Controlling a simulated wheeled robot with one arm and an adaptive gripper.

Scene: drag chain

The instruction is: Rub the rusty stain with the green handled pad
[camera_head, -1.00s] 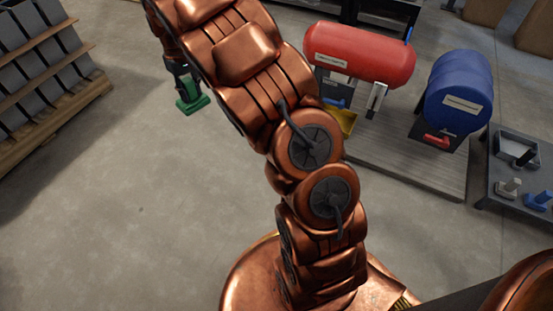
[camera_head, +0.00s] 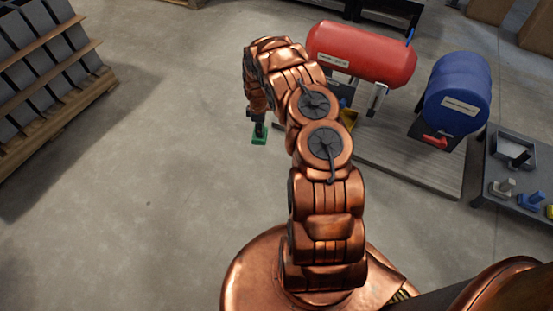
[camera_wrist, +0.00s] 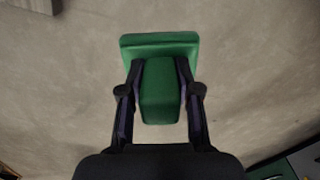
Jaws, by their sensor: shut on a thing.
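The green handled pad (camera_wrist: 160,40) is held in my gripper (camera_wrist: 160,95); in the wrist view the two fingers are shut on its block-shaped green handle. In the head view the pad (camera_head: 259,138) hangs below my gripper (camera_head: 258,124), over the bare floor and left of the red tank (camera_head: 362,52). The red tank carries a white label and stands on a grey platform. A blue tank (camera_head: 458,92), also labelled, stands to its right. I cannot make out a rusty stain on the visible surfaces; my arm hides part of the red tank's left side.
The grey platform (camera_head: 415,175) lies under the tanks. A yellow item (camera_head: 348,117) sits below the red tank. A dark table (camera_head: 500,180) at right holds a tray (camera_head: 515,150), a grey-handled pad and a blue-handled pad (camera_head: 531,199). A shelf (camera_head: 50,75) stands at left. Open floor lies between.

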